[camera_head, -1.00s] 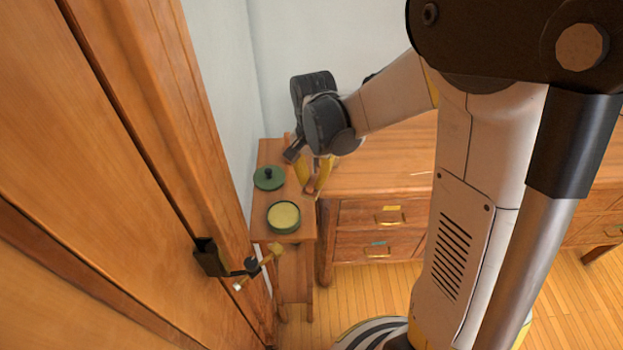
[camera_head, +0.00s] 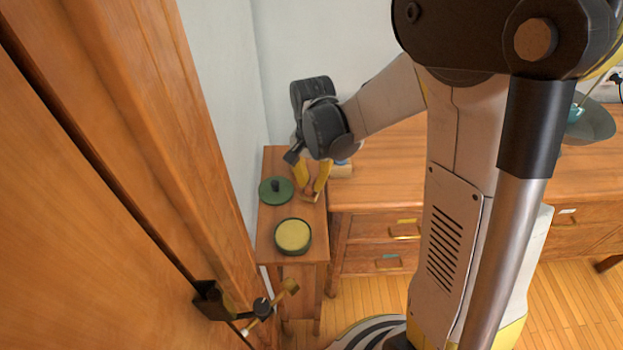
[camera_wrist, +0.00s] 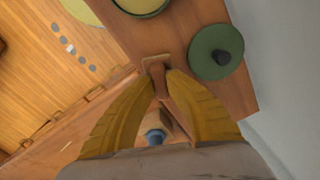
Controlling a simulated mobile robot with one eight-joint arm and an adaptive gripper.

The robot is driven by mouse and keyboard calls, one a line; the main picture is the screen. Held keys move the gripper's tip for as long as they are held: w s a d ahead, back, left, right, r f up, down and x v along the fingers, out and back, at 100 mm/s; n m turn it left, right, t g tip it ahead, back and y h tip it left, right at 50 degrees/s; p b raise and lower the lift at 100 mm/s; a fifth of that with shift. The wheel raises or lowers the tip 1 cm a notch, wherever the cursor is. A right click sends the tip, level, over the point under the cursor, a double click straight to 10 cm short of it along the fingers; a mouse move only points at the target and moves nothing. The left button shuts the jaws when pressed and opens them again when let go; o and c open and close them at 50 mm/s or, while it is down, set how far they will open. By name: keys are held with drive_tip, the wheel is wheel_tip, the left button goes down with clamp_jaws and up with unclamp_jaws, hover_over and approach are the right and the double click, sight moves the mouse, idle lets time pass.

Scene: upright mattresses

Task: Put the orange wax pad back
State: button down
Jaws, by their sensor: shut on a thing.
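My gripper (camera_head: 311,192) is over the right side of a small wooden side table (camera_head: 270,222), its yellow fingers pointing down. It is closed on a small orange-brown piece (camera_head: 309,187), which seems to be the orange wax pad. The wrist view shows the piece (camera_wrist: 157,68) between the fingertips (camera_wrist: 161,80), above the tabletop; I cannot tell whether it touches the wood. A round green tin (camera_head: 293,236) with a yellow filling stands open at the table's front. Its green knobbed lid (camera_head: 276,190) lies behind it, left of my gripper.
A wooden drawer cabinet (camera_head: 385,185) stands right of the side table. A small blue-and-wood object (camera_head: 342,168) is on it behind my gripper. A wooden door (camera_head: 110,170) with a dark handle (camera_head: 215,300) fills the left. A pale wall (camera_head: 225,80) is close behind.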

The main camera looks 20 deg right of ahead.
drive_tip(key=shift+f+b, duration=0.45)
drive_tip(key=shift+f, duration=0.55)
drive_tip(key=shift+f+b, duration=0.45)
drive_tip(key=shift+f, duration=0.1)
drive_tip(key=c, duration=1.4)
unclamp_jaws()
drive_tip(key=shift+r, duration=0.1)
wheel_tip(320, 180, up, 12)
drive_tip(key=shift+s+r, duration=0.35)
drive_tip(key=shift+s, duration=0.05)
drive_tip(key=s+r+n+t, duration=0.3)
drive_tip(key=s+n+t, duration=0.4)
drive_tip(key=s, duration=0.5)
drive_tip(key=shift+r+n, duration=0.2)
drive_tip(key=shift+n, duration=0.3)
